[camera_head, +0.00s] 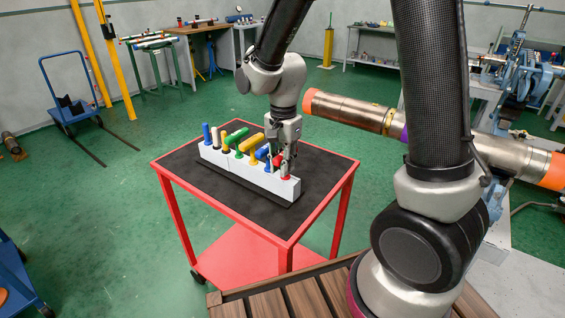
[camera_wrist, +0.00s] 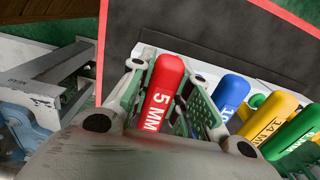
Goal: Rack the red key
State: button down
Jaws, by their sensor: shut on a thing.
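The red key (camera_wrist: 163,92), its handle marked 5 MM, stands between the two fingers of my gripper (camera_wrist: 168,78) in the wrist view. The gripper is shut on its handle. In the head view my gripper (camera_head: 286,150) points down over the right end of the white rack (camera_head: 243,180). A bit of red (camera_head: 286,177) shows under the fingertips, at the rack's top. The key's lower part is hidden, and I cannot tell how deep it sits in the rack.
Blue (camera_wrist: 232,95), yellow (camera_wrist: 270,118) and green (camera_wrist: 295,135) keys stand close beside my gripper. The rack lies on the black top of a red cart (camera_head: 292,243). A large pipe (camera_head: 350,112) with orange ends passes behind my arm. The cart's top in front of the rack is clear.

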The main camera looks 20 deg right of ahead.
jog(key=c, duration=1.3)
grip_release()
jog(key=shift+o, duration=0.2)
notch_tip(320, 180, up, 12)
jog(key=shift+w+d+f, duration=0.1)
jog(key=shift+d, duration=0.05)
